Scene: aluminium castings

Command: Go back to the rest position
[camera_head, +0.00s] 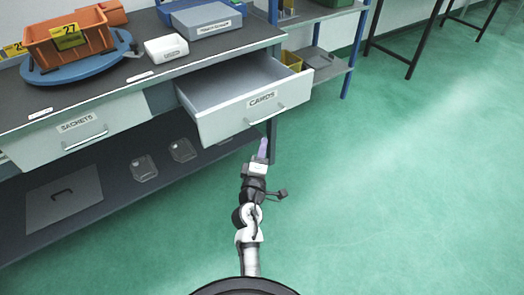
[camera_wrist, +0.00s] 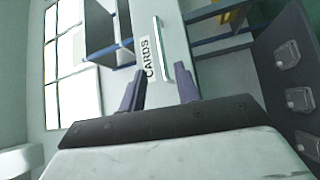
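My gripper (camera_head: 263,148) is in front of the open CARDS drawer (camera_head: 251,118), a little below its front panel, with the arm stretched forward from my base. In the wrist view, my gripper's two purple fingers (camera_wrist: 160,92) stand apart with nothing between them. The drawer front with its CARDS label (camera_wrist: 146,57) and bar handle (camera_wrist: 159,48) shows beyond the fingers, and the fingers appear clear of the handle. The drawer is pulled out, and its visible inside looks empty.
The workbench (camera_head: 150,75) carries an orange bin (camera_head: 68,42) on a blue turntable, a white box (camera_head: 166,48) and a grey case (camera_head: 207,20). The SACHETS drawer (camera_head: 80,128) is shut. The green floor to the right is clear.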

